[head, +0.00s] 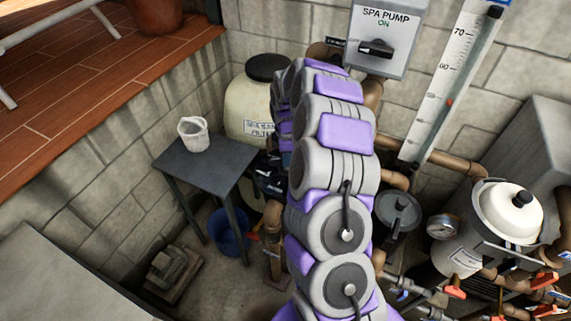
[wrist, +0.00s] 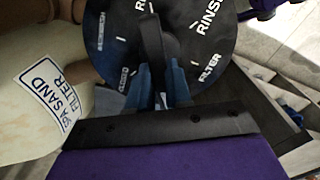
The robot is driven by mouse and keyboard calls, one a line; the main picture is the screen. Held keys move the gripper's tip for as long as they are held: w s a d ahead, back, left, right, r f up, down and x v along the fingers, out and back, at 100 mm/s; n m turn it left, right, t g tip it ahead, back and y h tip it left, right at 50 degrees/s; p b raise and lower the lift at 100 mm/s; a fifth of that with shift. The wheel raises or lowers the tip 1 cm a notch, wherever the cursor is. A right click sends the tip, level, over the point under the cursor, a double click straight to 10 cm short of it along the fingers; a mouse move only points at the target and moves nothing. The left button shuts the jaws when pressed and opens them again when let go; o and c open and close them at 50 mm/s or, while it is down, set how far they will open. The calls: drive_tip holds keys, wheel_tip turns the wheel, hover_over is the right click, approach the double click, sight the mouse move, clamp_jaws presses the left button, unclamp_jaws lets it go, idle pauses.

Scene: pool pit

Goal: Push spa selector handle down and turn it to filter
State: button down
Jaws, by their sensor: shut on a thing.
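The spa selector is a round black dial (wrist: 190,45) with white labels in the wrist view. RINSE is at the upper right, FILTER at the right and what looks like CLOSED at the lower left. Its black handle (wrist: 153,38) runs down the picture, its near end between the CLOSED and FILTER labels. My gripper (wrist: 161,88) is shut on the handle, with a blue-grey finger on each side. Any label under the fingers is hidden. In the head view my arm covers most of the selector, and the gripper shows only as a dark shape beside the arm.
The cream spa sand filter tank (head: 241,108) stands behind the arm. A small grey table (head: 210,165) with a white cup (head: 193,133) is left of it, a blue bucket (head: 229,231) below. Pipes and a white-lidded canister (head: 510,208) crowd the right.

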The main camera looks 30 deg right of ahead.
drive_tip(key=shift+f, duration=0.4)
drive_tip(key=shift+r+n+p, duration=0.1)
drive_tip(key=shift+n+p, duration=0.55)
drive_tip(key=shift+n, duration=0.25)
drive_tip(key=n+p, duration=0.1)
drive_tip(key=n, duration=0.2)
drive_tip(key=shift+w+n, duration=0.1)
drive_tip(key=shift+n, duration=0.3)
drive_tip(key=n+p, duration=0.1)
drive_tip(key=n, duration=0.5)
drive_tip(key=c, duration=0.9)
unclamp_jaws()
